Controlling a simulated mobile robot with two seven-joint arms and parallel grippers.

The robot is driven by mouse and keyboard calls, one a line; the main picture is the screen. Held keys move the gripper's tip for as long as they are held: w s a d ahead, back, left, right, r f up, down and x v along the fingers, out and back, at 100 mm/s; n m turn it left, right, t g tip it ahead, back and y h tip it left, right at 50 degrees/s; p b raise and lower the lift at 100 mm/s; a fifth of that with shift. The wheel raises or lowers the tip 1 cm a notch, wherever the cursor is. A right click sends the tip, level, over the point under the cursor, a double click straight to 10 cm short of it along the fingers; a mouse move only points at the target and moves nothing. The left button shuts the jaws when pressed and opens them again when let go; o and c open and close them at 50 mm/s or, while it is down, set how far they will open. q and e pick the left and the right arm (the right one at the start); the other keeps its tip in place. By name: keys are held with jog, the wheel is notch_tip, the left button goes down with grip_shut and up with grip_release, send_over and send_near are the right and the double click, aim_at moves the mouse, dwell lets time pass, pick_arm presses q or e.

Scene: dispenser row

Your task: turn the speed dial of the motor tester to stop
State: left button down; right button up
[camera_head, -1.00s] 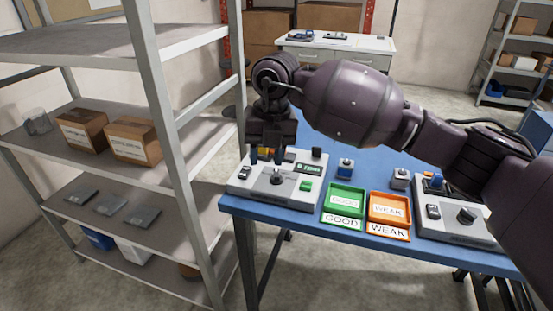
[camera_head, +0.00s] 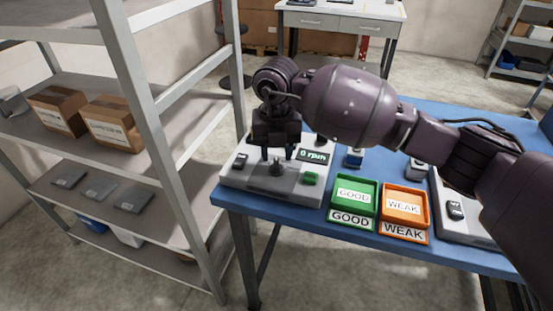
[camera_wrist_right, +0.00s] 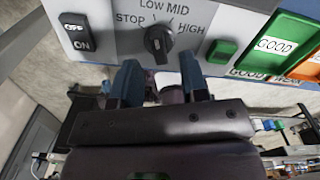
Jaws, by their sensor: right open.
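The motor tester (camera_head: 243,178) is a grey box on the near left of the blue table, and its display reads "0 rpm". Its dark speed dial (camera_head: 277,167) is on the top panel. In the right wrist view the dial (camera_wrist_right: 158,41) has STOP to its left, LOW and MID above, HIGH to its right. I cannot surely tell which label its pointer faces. My right gripper (camera_head: 278,153) points down just above the dial. In the wrist view its open, empty fingers (camera_wrist_right: 160,78) stand either side of the dial's line, apart from it. My left gripper is not in view.
An OFF/ON rocker switch (camera_wrist_right: 78,32) and a green button (camera_wrist_right: 221,50) flank the dial. A green GOOD tray (camera_head: 335,200) and an orange WEAK tray (camera_head: 425,215) lie to the right. A second grey device (camera_head: 465,232) is farther right. A metal shelf (camera_head: 160,135) stands close on the left.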

aim_at(276, 167)
jog(key=shift+f, duration=1.35)
grip_shut()
